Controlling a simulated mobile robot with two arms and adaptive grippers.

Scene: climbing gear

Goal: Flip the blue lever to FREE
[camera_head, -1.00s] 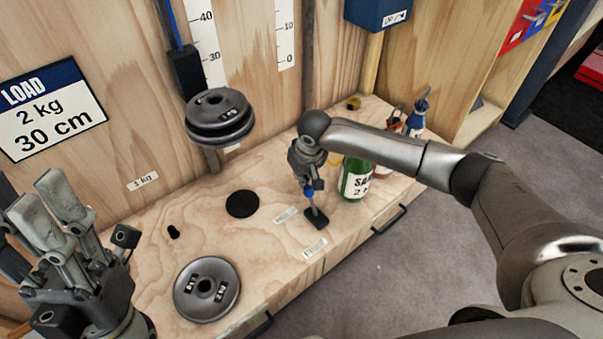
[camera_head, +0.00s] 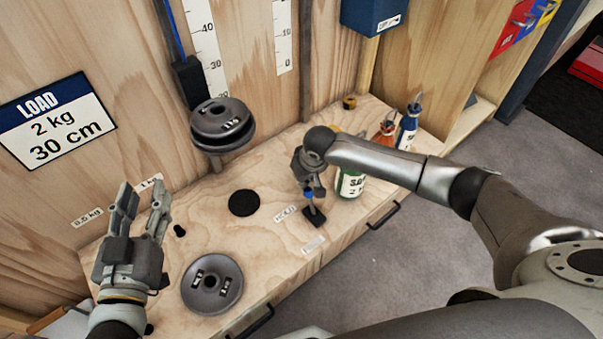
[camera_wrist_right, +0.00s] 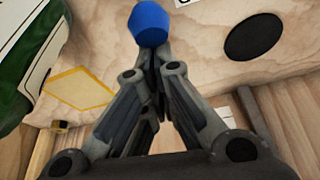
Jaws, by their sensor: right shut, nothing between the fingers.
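The lever has a blue knob (camera_head: 308,194) on a thin stem above a black base (camera_head: 314,217) on the wooden bench. The stem leans slightly to the left in the head view. My right gripper (camera_head: 308,184) is shut, pointing down with its fingertips at the knob. In the right wrist view the blue knob (camera_wrist_right: 149,22) is just beyond the closed fingertips (camera_wrist_right: 150,58); I cannot tell whether they touch. Two small white labels, left (camera_head: 285,213) and front (camera_head: 313,244), flank the base; their text is too small to read surely. My left gripper (camera_head: 143,208) is open and empty, far left.
A loose grey disc (camera_head: 212,284) lies at the front, and stacked discs (camera_head: 221,123) stand behind. A black round pad (camera_head: 244,203) lies left of the lever. A green bottle (camera_head: 350,184) stands close to its right, with orange (camera_head: 384,134) and blue (camera_head: 408,127) bottles behind.

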